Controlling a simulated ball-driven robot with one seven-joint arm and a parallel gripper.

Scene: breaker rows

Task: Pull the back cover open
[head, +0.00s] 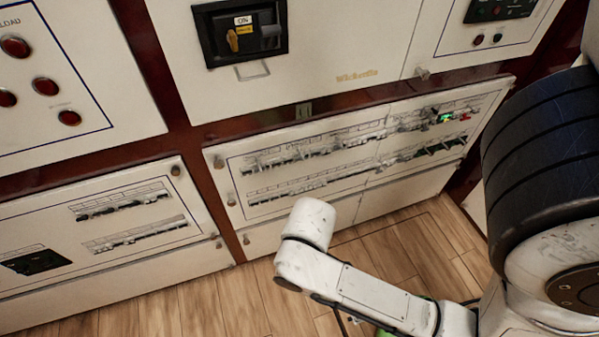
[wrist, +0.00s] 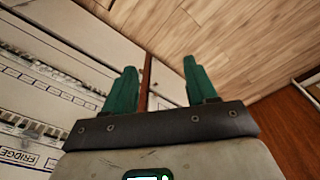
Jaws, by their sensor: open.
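My gripper (wrist: 160,67) shows in the wrist view with two green fingers apart and nothing between them. A pale breaker panel (head: 237,170) with two rows of switches stands low on the wall in the head view, right of middle. Labelled rows of this kind (wrist: 40,100) also show at the left of the wrist view, one label reading FRIDGE. The fingers point past the panels' edge toward the floor. I cannot tell which panel is the back cover, and no cover is clearly seen swung open. In the head view my gripper is not seen.
Another breaker panel (head: 100,270) is at the lower left. Above are a panel with red round lights (head: 70,118) and a white panel with a black switch box (head: 240,35). Wooden floor (head: 400,245) lies in front, clear apart from my arm.

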